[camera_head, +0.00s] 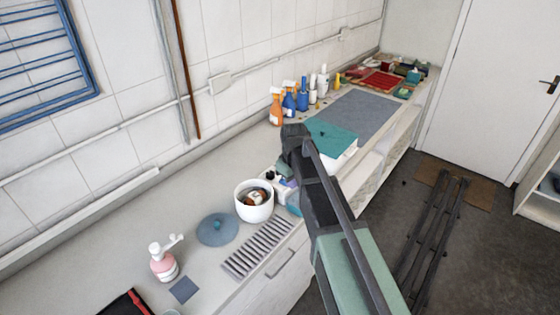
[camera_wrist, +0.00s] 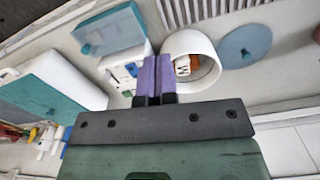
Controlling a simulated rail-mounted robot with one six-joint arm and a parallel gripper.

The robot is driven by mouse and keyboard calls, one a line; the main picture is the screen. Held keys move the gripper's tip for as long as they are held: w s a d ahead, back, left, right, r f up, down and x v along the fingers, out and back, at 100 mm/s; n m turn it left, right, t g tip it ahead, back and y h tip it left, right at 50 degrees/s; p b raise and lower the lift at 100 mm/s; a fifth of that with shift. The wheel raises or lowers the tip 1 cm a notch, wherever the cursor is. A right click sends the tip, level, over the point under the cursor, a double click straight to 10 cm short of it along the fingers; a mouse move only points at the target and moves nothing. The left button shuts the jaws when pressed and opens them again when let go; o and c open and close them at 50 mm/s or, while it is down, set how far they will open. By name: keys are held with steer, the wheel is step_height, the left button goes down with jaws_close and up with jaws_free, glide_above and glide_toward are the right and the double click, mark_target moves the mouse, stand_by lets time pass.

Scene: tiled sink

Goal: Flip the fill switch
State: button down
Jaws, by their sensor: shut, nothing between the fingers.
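My gripper (camera_wrist: 156,62) shows in the wrist view with its two purple fingers pressed together and nothing between them. The fingertips are over the counter, beside a white round pot (camera_wrist: 206,62) that holds a brown bottle with a white label. In the head view my arm hides part of this area, right of the white pot (camera_head: 254,212). I cannot clearly make out the switch.
A teal-lidded white box (camera_head: 333,137) and several spray bottles (camera_head: 289,103) stand farther back. The wall is behind.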

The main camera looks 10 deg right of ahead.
steer(key=w+r+n+p, duration=0.1)
steer(key=w+r+n, duration=0.1)
steer(key=w+n, duration=1.3)
steer(key=n, duration=0.4)
steer(key=shift+w+r+n, duration=0.2)
steer(key=shift+w+n, duration=0.1)
steer(key=shift+w, duration=0.1)
steer(key=shift+s, duration=0.1)
steer(key=shift+s+d+r+p, duration=0.3)
steer(key=shift+s+d+p, duration=0.1)
steer(key=shift+s+d, duration=0.1)
step_height(320, 180, up, 11)
steer(key=p, duration=1)
steer(key=shift+p, duration=0.4)
steer(key=shift+f, duration=0.1)
